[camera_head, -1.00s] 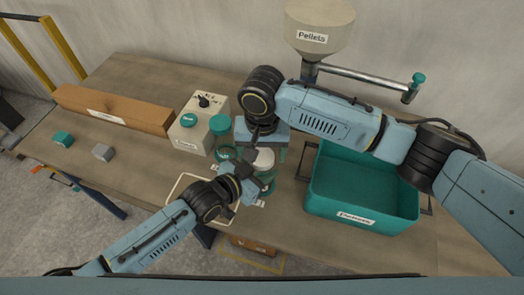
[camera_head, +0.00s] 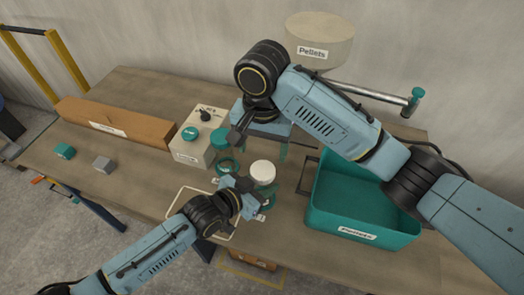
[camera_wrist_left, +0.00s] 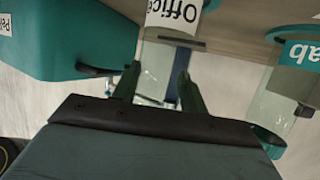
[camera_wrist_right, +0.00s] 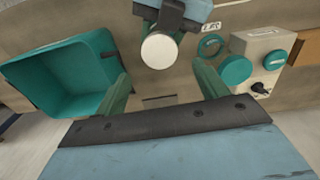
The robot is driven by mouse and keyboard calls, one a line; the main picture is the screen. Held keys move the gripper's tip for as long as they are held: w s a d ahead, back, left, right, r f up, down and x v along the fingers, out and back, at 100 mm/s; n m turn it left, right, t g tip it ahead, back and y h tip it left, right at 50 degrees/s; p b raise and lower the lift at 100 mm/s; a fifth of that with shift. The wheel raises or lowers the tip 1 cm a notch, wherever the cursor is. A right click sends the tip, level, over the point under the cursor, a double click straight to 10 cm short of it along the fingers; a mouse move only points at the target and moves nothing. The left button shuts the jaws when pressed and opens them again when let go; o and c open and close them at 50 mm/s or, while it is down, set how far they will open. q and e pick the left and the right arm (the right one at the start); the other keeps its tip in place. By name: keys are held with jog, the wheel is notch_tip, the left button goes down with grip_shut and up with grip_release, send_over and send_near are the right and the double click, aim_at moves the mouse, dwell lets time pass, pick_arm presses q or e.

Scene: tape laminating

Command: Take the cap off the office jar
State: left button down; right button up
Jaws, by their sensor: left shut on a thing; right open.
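The office jar (camera_head: 264,190) is a clear jar with a white cap (camera_head: 263,172) on top, standing at the middle of the table. Its Office label appears upside down in the left wrist view (camera_wrist_left: 173,17). My left gripper (camera_head: 244,184) is shut on the jar's side, below the cap. In the right wrist view the white cap (camera_wrist_right: 159,50) is in plain sight, with my left gripper beside it. My right gripper (camera_head: 262,150) is open and empty, above and behind the cap, its fingers apart from it. The jar's lower part is partly hidden by the left gripper.
A lab jar with a teal cap (camera_wrist_right: 235,68) stands close beside the office jar. A control box (camera_head: 198,137) is to its left, and a teal bin (camera_head: 330,215) to its right. A pellet hopper (camera_head: 320,35) stands behind. The table's front edge is close.

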aim_at(263, 170)
jog(key=shift+f, duration=3.85)
jog(key=c, duration=1)
jog(key=shift+n, duration=1.6)
jog(key=o, duration=1.1)
jog(key=shift+c, duration=0.2)
jog(key=shift+r, duration=0.1)
